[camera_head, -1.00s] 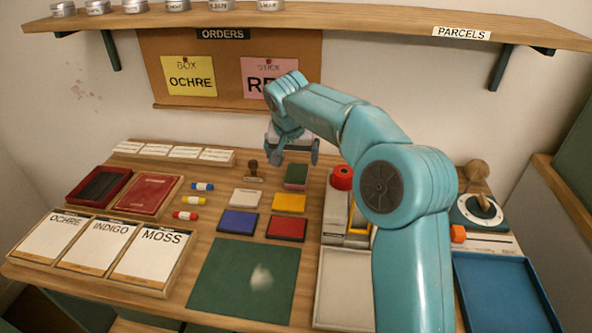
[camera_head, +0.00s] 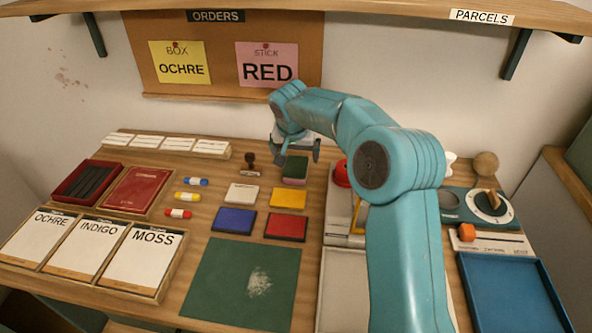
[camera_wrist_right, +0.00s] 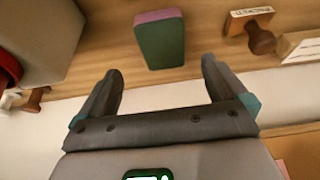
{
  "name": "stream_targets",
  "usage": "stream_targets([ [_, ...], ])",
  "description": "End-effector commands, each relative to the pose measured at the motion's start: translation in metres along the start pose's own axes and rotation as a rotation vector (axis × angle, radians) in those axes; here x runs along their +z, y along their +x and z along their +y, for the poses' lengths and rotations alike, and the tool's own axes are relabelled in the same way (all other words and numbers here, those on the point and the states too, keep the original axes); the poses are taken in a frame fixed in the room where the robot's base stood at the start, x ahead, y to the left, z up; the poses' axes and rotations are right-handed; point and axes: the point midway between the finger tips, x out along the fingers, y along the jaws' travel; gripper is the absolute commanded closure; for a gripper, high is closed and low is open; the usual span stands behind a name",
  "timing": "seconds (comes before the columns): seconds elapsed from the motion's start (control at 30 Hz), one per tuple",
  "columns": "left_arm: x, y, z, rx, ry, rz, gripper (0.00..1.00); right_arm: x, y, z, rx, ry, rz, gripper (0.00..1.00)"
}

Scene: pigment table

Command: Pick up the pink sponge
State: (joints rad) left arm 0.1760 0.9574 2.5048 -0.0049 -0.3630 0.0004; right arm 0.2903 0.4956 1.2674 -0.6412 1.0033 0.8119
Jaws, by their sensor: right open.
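The sponge is a small block with a dark green face and a pink edge. In the head view the sponge (camera_head: 294,171) lies at the back middle of the table, behind the yellow pad. In the right wrist view the sponge (camera_wrist_right: 160,42) is just beyond the fingertips, roughly centred between them. My right gripper (camera_head: 298,154) is open and empty, above and slightly behind the sponge in the head view. Its two fingers also show in the right wrist view (camera_wrist_right: 161,68), apart from the sponge. My left gripper is out of view.
A wooden stamp (camera_head: 250,164) stands left of the sponge. White, yellow (camera_head: 289,198), blue and red pads lie in front. A red round object (camera_head: 341,174) and a grey tray are to the right. A green mat (camera_head: 225,285) lies at the front.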

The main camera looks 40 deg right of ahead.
Motion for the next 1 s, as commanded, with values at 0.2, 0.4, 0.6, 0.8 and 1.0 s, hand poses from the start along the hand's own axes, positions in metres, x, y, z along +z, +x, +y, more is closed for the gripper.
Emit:
stream_targets([
  [0.2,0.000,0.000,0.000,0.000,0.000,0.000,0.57,-0.001,0.025,-0.001,0.000,0.000,0.001,0.01],
  [0.4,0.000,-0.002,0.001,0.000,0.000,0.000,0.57,-0.002,0.051,-0.004,0.002,-0.001,-0.001,0.01],
  [0.6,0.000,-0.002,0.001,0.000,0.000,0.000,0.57,-0.003,0.076,-0.005,0.000,0.000,0.000,0.01],
  [0.8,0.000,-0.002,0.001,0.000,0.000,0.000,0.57,-0.004,0.078,-0.005,-0.001,0.000,0.002,0.01],
  [1.0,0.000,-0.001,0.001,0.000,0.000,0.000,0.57,-0.003,0.078,-0.005,-0.001,0.000,0.001,0.01],
])
